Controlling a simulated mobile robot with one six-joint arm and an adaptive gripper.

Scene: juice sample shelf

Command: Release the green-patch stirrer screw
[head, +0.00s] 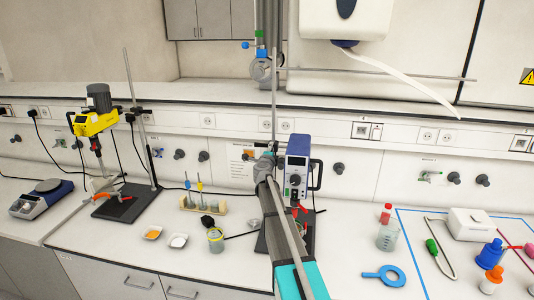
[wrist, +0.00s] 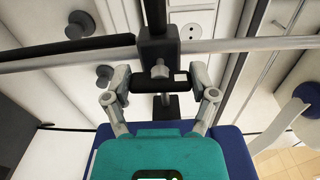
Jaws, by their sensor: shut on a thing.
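The clamp screw (wrist: 160,70) is a small grey knob on a dark clamp block (wrist: 158,48) around a stand rod, in the middle of the wrist view. My gripper (wrist: 161,83) is at the screw, its grey fingers on either side and its dark tips closed in on it. How the tips touch the screw is partly hidden. In the head view the blue-and-grey stirrer (head: 297,166) stands at the centre beside its upright rod (head: 274,95). I cannot make out a green patch on the stirrer.
A yellow stirrer (head: 94,123) on its own stand is at the left, near a blue hotplate (head: 42,197). A vial rack (head: 204,205), small dishes and a jar (head: 215,240) lie left of my arm.

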